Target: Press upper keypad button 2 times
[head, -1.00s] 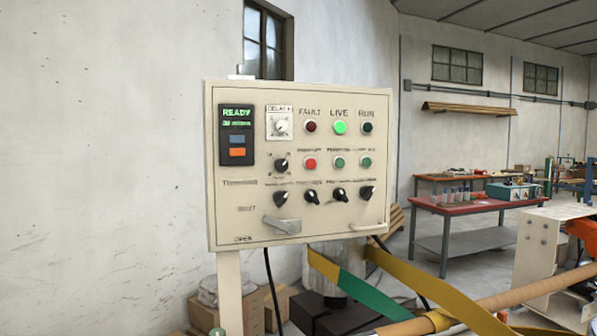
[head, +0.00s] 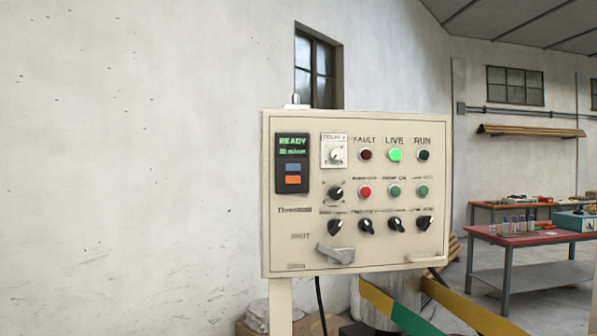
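The beige control panel (head: 384,240) stands on a post in the middle of the head view. At its upper left is a black keypad unit (head: 284,183) with a green-lit display (head: 292,146) reading READY and a smaller line below it. Under the display are two buttons: a blue-grey upper keypad button (head: 292,167) and an orange lower button (head: 292,180). Neither of my grippers is in view, and nothing covers the keypad.
The panel also carries a lit green LIVE lamp (head: 395,155), a red button (head: 365,191), several black knobs and a protruding lever handle (head: 335,254). Yellow-green strips (head: 400,313) run below it. A red-topped bench (head: 530,238) stands at the right.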

